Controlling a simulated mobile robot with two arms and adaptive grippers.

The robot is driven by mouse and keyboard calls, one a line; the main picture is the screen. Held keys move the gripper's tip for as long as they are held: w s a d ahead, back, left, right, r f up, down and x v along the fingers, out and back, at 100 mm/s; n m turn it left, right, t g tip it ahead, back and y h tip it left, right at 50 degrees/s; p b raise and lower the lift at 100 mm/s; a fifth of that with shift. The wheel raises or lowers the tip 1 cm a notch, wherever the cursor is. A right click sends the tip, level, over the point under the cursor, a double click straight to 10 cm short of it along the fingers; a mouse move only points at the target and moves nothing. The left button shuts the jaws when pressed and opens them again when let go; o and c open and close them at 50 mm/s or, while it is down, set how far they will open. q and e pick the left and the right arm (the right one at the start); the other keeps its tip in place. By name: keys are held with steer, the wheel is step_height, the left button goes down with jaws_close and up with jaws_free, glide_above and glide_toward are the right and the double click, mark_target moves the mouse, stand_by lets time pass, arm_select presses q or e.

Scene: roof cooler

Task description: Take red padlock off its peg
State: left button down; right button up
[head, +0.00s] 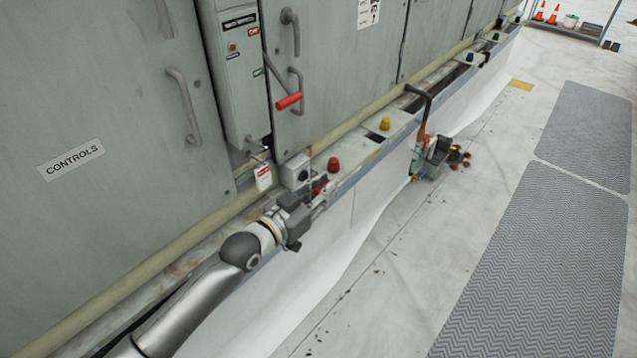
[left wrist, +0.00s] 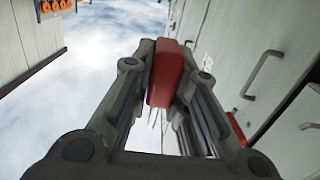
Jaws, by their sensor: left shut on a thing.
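My left gripper (head: 312,196) is at the ledge below the grey cabinets, shut on the red padlock (head: 320,184). In the left wrist view the red padlock (left wrist: 167,75) sits between the two dark fingers (left wrist: 165,85) and both sides touch it. In the head view most of the padlock is hidden by the fingers, and I cannot make out its shackle or whether it is still on a peg. My right gripper is not in view.
A small grey box (head: 296,171) and a red knob (head: 333,165) are close to the gripper on the ledge. The floor to the right is open, with grey mats (head: 545,275).

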arm_select(q)
steer(key=shift+s+d+p, duration=1.65)
steer(key=shift+s+d, duration=0.3)
steer(key=shift+d, duration=0.1)
